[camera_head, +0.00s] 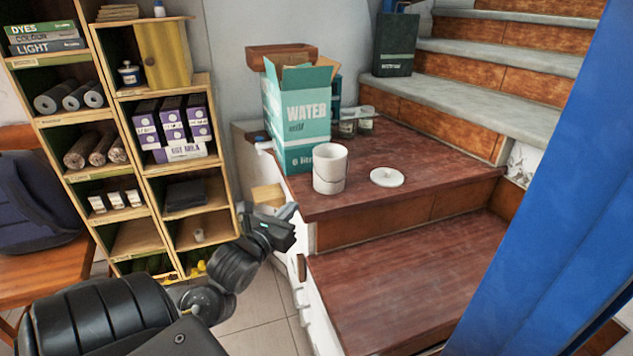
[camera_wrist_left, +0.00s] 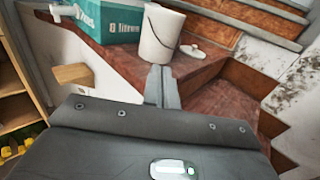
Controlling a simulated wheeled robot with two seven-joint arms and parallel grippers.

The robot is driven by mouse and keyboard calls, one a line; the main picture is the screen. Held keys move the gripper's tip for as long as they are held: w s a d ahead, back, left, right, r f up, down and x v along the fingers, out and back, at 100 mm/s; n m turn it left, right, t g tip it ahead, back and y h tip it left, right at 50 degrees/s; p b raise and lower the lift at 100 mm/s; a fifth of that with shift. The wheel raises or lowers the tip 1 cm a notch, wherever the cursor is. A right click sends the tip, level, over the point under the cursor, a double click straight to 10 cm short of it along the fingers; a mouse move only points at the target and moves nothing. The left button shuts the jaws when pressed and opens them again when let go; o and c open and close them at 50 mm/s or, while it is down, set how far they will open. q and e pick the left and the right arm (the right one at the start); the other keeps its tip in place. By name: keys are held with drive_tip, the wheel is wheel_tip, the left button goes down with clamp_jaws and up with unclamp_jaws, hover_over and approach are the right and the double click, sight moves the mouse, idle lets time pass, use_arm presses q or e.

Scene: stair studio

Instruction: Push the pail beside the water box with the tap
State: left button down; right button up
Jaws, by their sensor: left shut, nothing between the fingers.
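The white pail (camera_head: 330,168) stands upright on the upper wooden step, close in front of the teal water box (camera_head: 305,112). Whether pail and box touch, I cannot tell. The box has open flaps; its tap (camera_wrist_left: 55,11) shows at the left in the left wrist view. The pail (camera_wrist_left: 160,33) is also in that view, just beyond my fingertips. My left gripper (camera_head: 290,212) is shut and empty, at the left edge of the step, short of the pail. The left fingers (camera_wrist_left: 162,85) point toward the pail's base. My right gripper is out of view.
A white lid (camera_head: 387,177) lies flat right of the pail. Glass jars (camera_head: 356,121) stand behind it. A wooden block (camera_head: 268,195) sits at the step's left edge. Shelves (camera_head: 150,88) stand at left, and a blue panel (camera_head: 560,190) covers the right. The lower step (camera_head: 410,275) is clear.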

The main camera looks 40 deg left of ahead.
use_arm(q)
drive_tip(key=shift+r, duration=0.1)
approach(322, 176)
drive_tip(key=x, duration=0.5)
drive_tip(key=shift+w+a+r, duration=0.15)
drive_tip(key=shift+w+a, duration=0.05)
drive_tip(key=shift+w, duration=0.15)
drive_tip(key=shift+w+a, duration=0.1)
drive_tip(key=shift+w, duration=0.4)
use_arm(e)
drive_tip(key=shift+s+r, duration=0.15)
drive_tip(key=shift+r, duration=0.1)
use_arm(q)
drive_tip(key=shift+w, duration=0.1)
